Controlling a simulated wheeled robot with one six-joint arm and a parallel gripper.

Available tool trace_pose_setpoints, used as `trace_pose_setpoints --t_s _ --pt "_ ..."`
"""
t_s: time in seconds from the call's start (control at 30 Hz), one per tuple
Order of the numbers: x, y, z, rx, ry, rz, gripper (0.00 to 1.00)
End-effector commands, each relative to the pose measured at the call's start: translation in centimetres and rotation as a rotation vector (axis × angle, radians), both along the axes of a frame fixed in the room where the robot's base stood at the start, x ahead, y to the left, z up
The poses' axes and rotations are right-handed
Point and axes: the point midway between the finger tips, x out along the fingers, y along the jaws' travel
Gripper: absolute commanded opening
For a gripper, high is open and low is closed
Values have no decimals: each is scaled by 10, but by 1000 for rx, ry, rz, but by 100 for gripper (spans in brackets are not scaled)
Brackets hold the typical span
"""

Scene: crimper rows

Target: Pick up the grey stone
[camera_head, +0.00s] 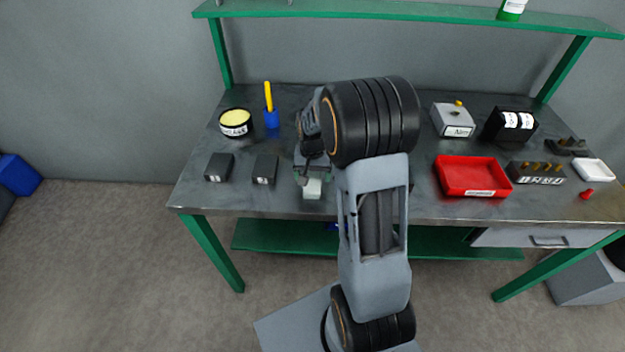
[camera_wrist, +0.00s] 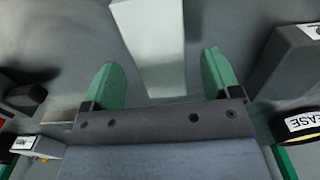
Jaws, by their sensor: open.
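The grey stone looks to be the pale grey oblong block (camera_head: 312,188) near the front edge of the workbench, just in front of my gripper (camera_head: 311,172). In the wrist view the block (camera_wrist: 155,42) runs down from the top edge, and its near end lies between the two green fingers of my gripper (camera_wrist: 160,78). The fingers are apart, with a gap on each side of the block. I cannot tell how high they are above the bench. In the head view my arm and wrist hide most of the gripper.
Two dark blocks (camera_head: 219,167) (camera_head: 265,168) lie left of my gripper, behind them a grease tin (camera_head: 236,123) and a blue cup (camera_head: 271,119). Right of my arm are a red tray (camera_head: 472,177), a grey box (camera_head: 453,120) and a peg block (camera_head: 537,172). A green shelf (camera_head: 400,12) runs above.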

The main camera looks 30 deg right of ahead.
Motion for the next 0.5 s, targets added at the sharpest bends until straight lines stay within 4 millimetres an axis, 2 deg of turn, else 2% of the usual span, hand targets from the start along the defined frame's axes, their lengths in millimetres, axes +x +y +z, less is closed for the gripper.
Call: trace_pose_setpoints --t_s 0.13,0.4,0.5 --pt "0 0 -11 0 0 0 83" --pt "0 0 -13 0 -1 0 83" --pt "0 0 -13 0 -1 0 73"
